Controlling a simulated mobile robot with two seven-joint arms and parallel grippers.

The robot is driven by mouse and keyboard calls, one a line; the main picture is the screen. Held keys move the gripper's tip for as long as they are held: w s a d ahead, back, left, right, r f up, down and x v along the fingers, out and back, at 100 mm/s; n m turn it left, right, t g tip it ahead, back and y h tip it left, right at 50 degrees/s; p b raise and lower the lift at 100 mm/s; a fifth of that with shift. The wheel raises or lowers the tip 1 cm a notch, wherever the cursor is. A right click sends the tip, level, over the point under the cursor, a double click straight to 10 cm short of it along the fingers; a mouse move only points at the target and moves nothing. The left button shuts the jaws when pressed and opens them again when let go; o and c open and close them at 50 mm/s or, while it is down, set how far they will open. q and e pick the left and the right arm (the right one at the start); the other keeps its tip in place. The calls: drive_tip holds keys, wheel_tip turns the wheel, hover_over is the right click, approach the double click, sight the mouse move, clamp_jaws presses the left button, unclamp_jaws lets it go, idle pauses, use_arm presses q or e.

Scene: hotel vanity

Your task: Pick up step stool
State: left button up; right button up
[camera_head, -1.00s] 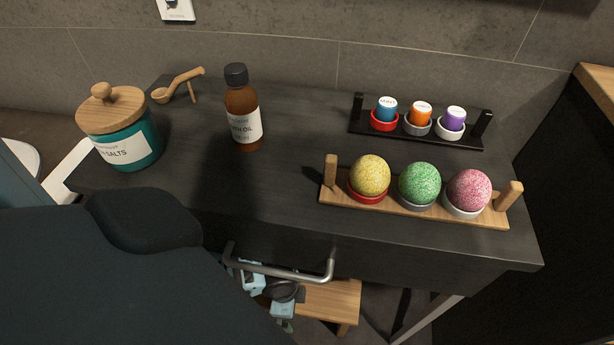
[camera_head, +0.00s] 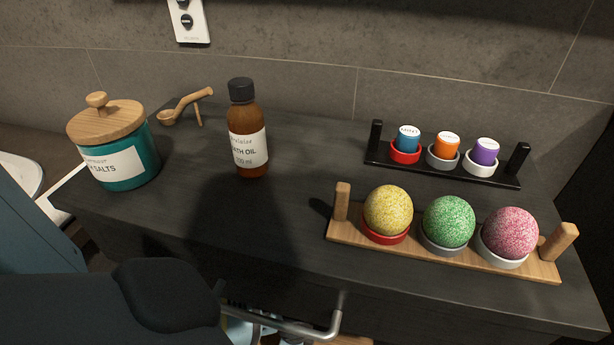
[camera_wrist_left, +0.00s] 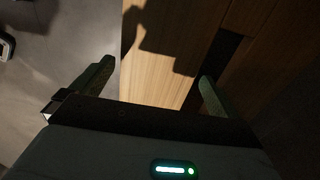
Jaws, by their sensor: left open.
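The step stool is pale wood. In the head view only a sliver of the stool (camera_head: 345,341) shows at the bottom edge, below the vanity front. In the left wrist view its wooden surface (camera_wrist_left: 165,70) fills the middle, with a dark shadow across its upper part. My left gripper (camera_wrist_left: 154,74) is open, its two fingers apart over the wood with nothing between them. Whether the fingers touch the stool I cannot tell. In the head view the left gripper is mostly hidden behind the handle bar and my arm. My right gripper is not in view.
A metal bar handle (camera_head: 285,326) runs along the vanity front (camera_head: 420,305). On the top stand a bath salts jar (camera_head: 118,145), a bath oil bottle (camera_head: 247,135), a wooden scoop (camera_head: 186,105), a rack with bath bombs (camera_head: 335,232) and a dark rack (camera_head: 375,148). Grey floor (camera_wrist_left: 60,60) lies left of the stool.

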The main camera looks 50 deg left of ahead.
use_arm(q)
drive_tip(key=shift+d+f+b, duration=0.1)
drive_tip(key=shift+f+b, duration=0.35)
drive_tip(key=shift+f, duration=0.15)
drive_tip(key=f+b, duration=0.2)
drive_tip(key=f, duration=0.1)
drive_tip(key=shift+w+d+f, duration=0.1)
drive_tip(key=shift+d+f, duration=0.1)
drive_tip(key=shift+f+b, duration=0.25)
drive_tip(key=shift+b, duration=0.05)
drive_tip(key=c, duration=1.7)
drive_tip(key=shift+w+r, duration=0.1)
drive_tip(key=shift+w, duration=0.05)
drive_tip(key=shift+c, duration=0.5)
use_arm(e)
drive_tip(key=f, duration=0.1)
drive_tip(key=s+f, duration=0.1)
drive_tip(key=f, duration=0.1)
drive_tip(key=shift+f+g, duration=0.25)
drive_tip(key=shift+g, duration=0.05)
use_arm(q)
drive_tip(key=shift+r, duration=0.1)
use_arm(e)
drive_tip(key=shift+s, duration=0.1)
